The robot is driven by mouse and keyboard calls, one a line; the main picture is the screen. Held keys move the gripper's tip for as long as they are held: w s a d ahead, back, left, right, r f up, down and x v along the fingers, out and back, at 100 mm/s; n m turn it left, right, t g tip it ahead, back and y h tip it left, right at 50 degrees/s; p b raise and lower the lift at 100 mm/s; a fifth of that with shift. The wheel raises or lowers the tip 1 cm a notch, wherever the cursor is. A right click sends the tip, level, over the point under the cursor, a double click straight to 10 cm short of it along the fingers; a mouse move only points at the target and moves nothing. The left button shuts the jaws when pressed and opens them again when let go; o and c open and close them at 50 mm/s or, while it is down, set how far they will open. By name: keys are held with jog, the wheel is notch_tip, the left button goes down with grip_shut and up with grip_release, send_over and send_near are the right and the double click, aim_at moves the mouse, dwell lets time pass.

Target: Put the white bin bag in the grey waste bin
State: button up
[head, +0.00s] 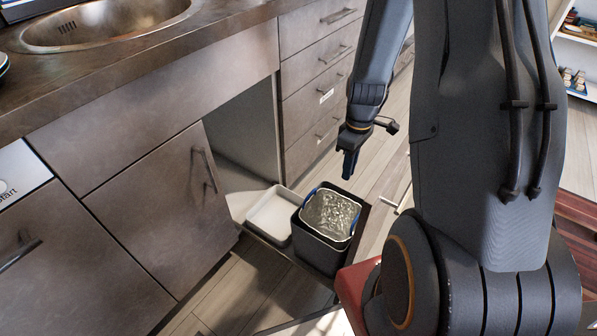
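The dark grey waste bin (319,253) stands in a pulled-out unit below the counter. A crumpled, shiny whitish-grey bag (331,214) with blue edging fills its mouth and appears to be the bin bag. Its lower part is hidden inside the bin. My gripper (348,170) points down, above and slightly behind the bin in the picture, apart from the bag. It is seen edge-on, so its opening cannot be told. No bag shows hanging from it.
A white open container (271,214) sits left of the bin. A cabinet door (146,212) stands left, drawers (318,89) behind. A sink (98,22) is set in the counter. A shelf (577,50) stands at the far right. Wooden floor (383,160) shows behind the bin.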

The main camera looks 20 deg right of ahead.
jog(key=s+a+r+m, duration=0.1)
jog(key=s+a+r, duration=0.3)
jog(key=a+r, duration=1.25)
jog(key=s+a+r+m, duration=0.1)
jog(key=s+a+r, duration=0.3)
jog(key=s, duration=0.3)
jog(key=s+a+r+m, duration=0.1)
jog(key=s+a+r, duration=0.3)
jog(key=s+a, duration=0.2)
jog(key=shift+s+r, duration=0.25)
jog(key=shift+s, duration=0.4)
jog(key=shift+a, duration=0.1)
jog(key=d+r+m+p, duration=0.4)
jog(key=d+r+p, duration=0.8)
jog(key=p, duration=1)
jog(key=shift+s+d+r, duration=0.2)
jog(key=shift+s+r, duration=0.1)
jog(key=shift+r, duration=1.3)
